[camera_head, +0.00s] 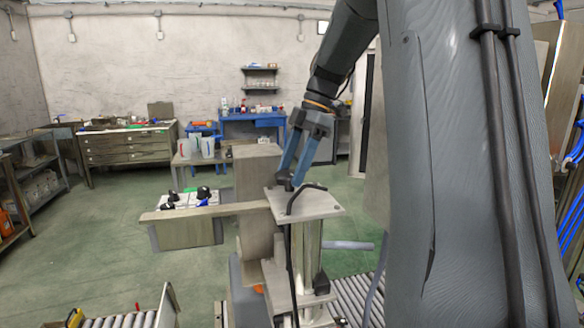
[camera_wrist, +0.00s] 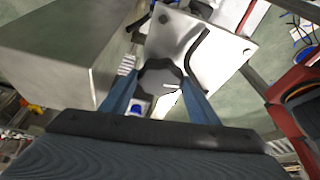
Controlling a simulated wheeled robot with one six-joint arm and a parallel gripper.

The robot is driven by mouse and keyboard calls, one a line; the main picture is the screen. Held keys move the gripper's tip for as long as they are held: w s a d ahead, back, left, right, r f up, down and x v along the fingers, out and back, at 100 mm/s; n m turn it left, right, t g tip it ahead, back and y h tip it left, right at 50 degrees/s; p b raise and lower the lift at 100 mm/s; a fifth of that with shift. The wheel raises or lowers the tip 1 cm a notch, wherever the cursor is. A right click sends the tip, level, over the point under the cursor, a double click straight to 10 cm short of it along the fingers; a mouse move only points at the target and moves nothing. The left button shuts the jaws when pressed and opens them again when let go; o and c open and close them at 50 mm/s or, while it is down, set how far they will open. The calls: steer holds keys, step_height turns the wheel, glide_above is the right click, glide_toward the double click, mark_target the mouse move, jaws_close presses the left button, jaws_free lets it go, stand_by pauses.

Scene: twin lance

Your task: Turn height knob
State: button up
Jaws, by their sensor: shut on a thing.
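The height knob (camera_wrist: 160,77) is a dark, many-sided knob with a short white mark on its face. It sits at the near edge of a light grey metal plate (camera_wrist: 215,50) in the wrist view. In the head view the knob (camera_head: 285,183) is a small dark shape on top of the plate (camera_head: 318,205), beside a black bent rod (camera_head: 305,188). My gripper (camera_head: 288,174) comes down from above with its blue fingers on either side of the knob. In the wrist view my gripper (camera_wrist: 161,85) is shut on the knob, which partly hides the fingertips.
A tall beige block (camera_head: 258,170) stands left of the plate, with a long flat bar (camera_head: 205,212) reaching left. Roller conveyors (camera_head: 350,292) lie below. A drawer bench (camera_head: 128,145) and a blue table (camera_head: 252,122) stand far back. Green floor is open between.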

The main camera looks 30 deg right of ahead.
steer(key=shift+w, duration=0.1)
stand_by(0.5)
steer(key=o, duration=1.1)
steer(key=shift+b+v, duration=0.9)
steer(key=shift+v, duration=3.05)
